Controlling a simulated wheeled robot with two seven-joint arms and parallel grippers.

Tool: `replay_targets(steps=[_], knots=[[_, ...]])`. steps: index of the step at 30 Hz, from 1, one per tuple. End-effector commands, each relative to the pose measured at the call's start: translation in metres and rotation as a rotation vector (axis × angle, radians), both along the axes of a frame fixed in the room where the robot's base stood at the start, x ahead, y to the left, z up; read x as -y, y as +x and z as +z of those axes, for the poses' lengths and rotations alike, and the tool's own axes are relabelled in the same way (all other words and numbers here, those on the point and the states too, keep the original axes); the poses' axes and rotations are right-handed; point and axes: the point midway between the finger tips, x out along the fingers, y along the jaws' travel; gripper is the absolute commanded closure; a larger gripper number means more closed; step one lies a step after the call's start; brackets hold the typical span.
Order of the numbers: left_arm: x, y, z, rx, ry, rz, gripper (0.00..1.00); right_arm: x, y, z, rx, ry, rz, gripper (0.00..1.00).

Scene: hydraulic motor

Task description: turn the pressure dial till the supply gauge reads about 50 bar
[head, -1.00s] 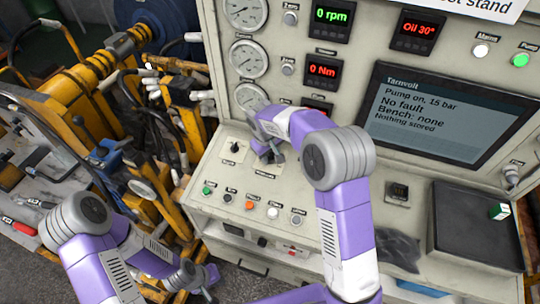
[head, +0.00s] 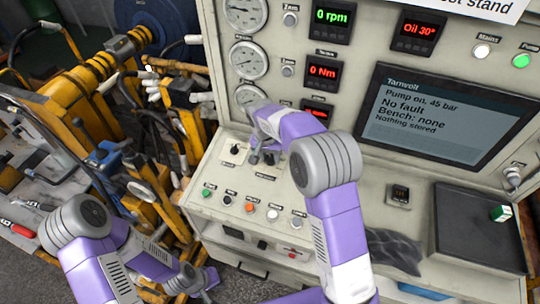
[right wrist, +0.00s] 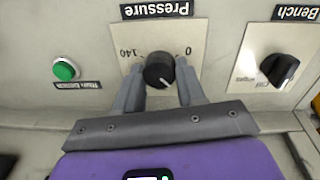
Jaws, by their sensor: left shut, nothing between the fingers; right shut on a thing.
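The black pressure dial (right wrist: 159,71) sits on a plate labelled Pressure, marked 0 and 140, upside down in the right wrist view. My right gripper (right wrist: 160,92) is shut on the dial, one finger on each side. In the head view my right gripper (head: 262,157) hides the dial on the sloping panel. Several round gauges (head: 248,60) stand on the upright panel; I cannot read their needles or tell which is supply. The screen (head: 440,118) reads "Pump on, 45 bar", "No fault". My left gripper (head: 205,283) is shut and empty, low at the left.
The bench selector (right wrist: 281,70) and a green button (right wrist: 65,70) flank the dial. A row of buttons (head: 250,207) lies along the sloping panel's front. Yellow machinery with hoses (head: 95,90) crowds the left.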

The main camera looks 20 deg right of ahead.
Motion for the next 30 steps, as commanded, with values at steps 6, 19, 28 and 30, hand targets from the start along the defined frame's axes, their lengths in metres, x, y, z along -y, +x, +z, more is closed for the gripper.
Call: replay_targets(steps=[6, 19, 28, 30], knots=[[0.0, 0.0, 0.0006, 0.0, 0.0, 0.0, 1.0, 0.0002, 0.0011, 0.0017, 0.011, 0.009, -0.08, 0.91], [0.0, 0.0, 0.0008, 0.0, 0.0, 0.0, 1.0, 0.0005, 0.0013, 0.0018, 0.015, 0.014, -0.115, 0.91], [0.0001, -0.0001, 0.0008, 0.0, 0.0, 0.0, 1.0, 0.0005, 0.0011, 0.0015, 0.014, 0.015, -0.114, 0.41], [0.0, -0.0001, 0.0006, 0.0, 0.0, 0.0, 1.0, 0.0005, 0.0008, 0.0012, 0.014, 0.015, -0.114, 0.35]])
